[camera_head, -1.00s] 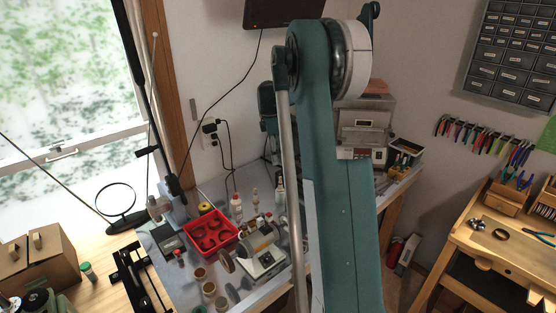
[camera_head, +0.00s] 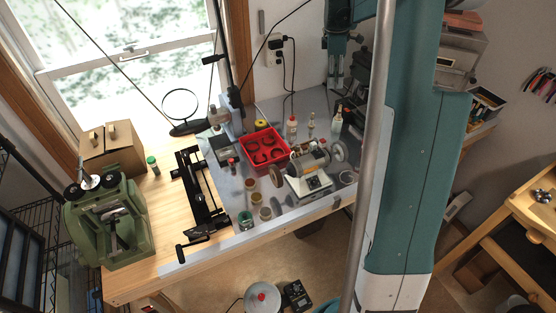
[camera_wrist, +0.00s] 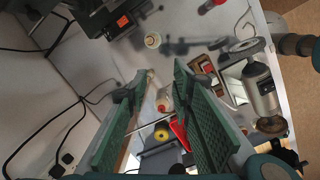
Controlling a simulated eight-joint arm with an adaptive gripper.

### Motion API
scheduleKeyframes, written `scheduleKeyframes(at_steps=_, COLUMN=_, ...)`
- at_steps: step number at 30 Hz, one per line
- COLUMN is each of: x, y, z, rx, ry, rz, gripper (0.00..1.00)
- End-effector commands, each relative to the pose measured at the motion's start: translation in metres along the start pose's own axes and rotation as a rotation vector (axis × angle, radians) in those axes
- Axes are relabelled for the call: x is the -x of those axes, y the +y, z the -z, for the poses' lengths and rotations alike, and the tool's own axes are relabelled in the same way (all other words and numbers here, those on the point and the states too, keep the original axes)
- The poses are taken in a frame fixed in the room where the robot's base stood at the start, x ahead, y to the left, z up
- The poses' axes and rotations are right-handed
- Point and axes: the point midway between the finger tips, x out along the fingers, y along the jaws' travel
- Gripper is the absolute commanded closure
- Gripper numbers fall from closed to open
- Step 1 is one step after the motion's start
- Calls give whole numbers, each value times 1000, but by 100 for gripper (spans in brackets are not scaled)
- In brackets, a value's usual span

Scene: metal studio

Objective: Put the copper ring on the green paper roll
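My gripper (camera_head: 335,84) hangs over the back of the grey bench top, near the wall, in the head view. In the wrist view its two green fingers (camera_wrist: 163,72) stand apart with nothing held between them. A small green round item (camera_head: 246,218), which looks like the green paper roll, stands near the front edge of the grey top, left of the grinder. I cannot make out the copper ring for certain in either view.
A red tray (camera_head: 249,151) with dark round shapes lies left of the bench grinder (camera_head: 306,170). Small bottles (camera_head: 292,127) stand behind the grinder. A black rail tool (camera_head: 199,195) and a green machine (camera_head: 106,225) stand on the wood at left. My arm hides the bench's right part.

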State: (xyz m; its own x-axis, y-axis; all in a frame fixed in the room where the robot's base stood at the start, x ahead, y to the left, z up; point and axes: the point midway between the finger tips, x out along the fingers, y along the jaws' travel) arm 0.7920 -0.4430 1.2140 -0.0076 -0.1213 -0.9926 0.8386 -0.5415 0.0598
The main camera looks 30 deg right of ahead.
Motion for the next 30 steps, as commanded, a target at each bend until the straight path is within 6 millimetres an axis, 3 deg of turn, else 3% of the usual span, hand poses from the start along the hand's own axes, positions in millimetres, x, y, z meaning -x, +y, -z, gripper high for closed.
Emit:
scheduleKeyframes(at_steps=12, x=65, y=-74, z=54, rx=-152, ry=42, rz=-90, gripper=76)
scheduleKeyframes(at_steps=30, x=126, y=-196, z=113, rx=-377, ry=150, rz=-191, gripper=76)
